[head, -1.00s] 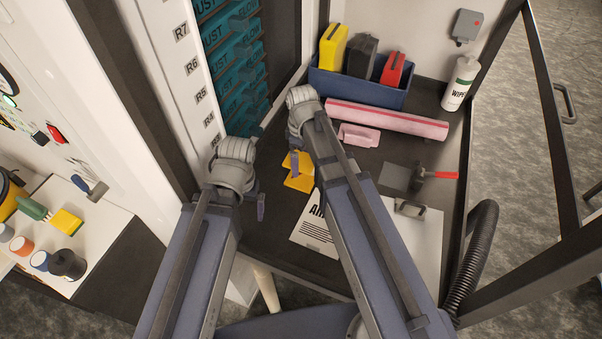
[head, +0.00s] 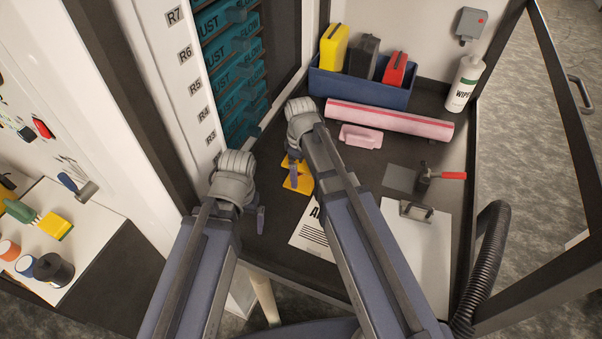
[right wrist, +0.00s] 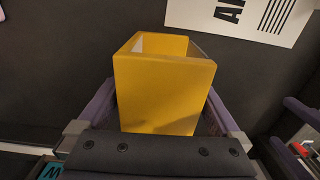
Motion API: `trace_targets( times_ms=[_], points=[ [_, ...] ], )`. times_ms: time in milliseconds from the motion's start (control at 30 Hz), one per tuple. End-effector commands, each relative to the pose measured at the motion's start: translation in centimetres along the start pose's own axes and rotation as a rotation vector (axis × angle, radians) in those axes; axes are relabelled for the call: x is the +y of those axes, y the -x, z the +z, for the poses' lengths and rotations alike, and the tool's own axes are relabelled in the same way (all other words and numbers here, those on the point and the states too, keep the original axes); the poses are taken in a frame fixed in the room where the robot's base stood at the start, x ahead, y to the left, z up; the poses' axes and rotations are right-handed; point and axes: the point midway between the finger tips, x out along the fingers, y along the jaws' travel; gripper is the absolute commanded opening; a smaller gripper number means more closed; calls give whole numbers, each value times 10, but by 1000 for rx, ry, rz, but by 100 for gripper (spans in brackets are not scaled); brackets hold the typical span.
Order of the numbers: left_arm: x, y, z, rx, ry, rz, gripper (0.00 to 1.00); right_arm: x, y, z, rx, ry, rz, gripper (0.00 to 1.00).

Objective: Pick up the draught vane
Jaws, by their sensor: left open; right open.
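The yellow folded piece, which looks like the draught vane (head: 300,184), is on the dark bench, partly hidden by my right gripper in the head view. In the right wrist view the yellow piece (right wrist: 160,95) shows as an upright, box-like shape with an open top. My right gripper (head: 294,166) is open, with a purple finger on each side of the piece in the wrist view; I cannot tell whether they touch it. My left gripper (head: 259,217) is open and empty, left of the yellow piece near the bench's left edge.
A printed sheet (head: 309,236) and a clipboard (head: 425,245) lie at the front. A pink block (head: 361,136), a pink roll (head: 390,120) and a blue bin (head: 360,90) are behind. Teal drawers (head: 232,78) stand left. A black hose (head: 490,260) runs at the right.

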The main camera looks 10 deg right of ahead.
Motion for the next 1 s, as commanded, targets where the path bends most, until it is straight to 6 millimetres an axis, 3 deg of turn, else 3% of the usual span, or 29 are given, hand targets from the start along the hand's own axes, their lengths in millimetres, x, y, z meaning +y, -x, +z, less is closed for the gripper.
trace_targets(
  times_ms=[67,800,1000],
  points=[
    [0,0,0,0,0,0,100,0,0,0,0,0,0,94],
    [0,0,0,0,0,0,100,0,0,0,0,0,0,12],
    [0,1,0,0,1,0,100,0,1,0,0,0,0,12]
  ],
)
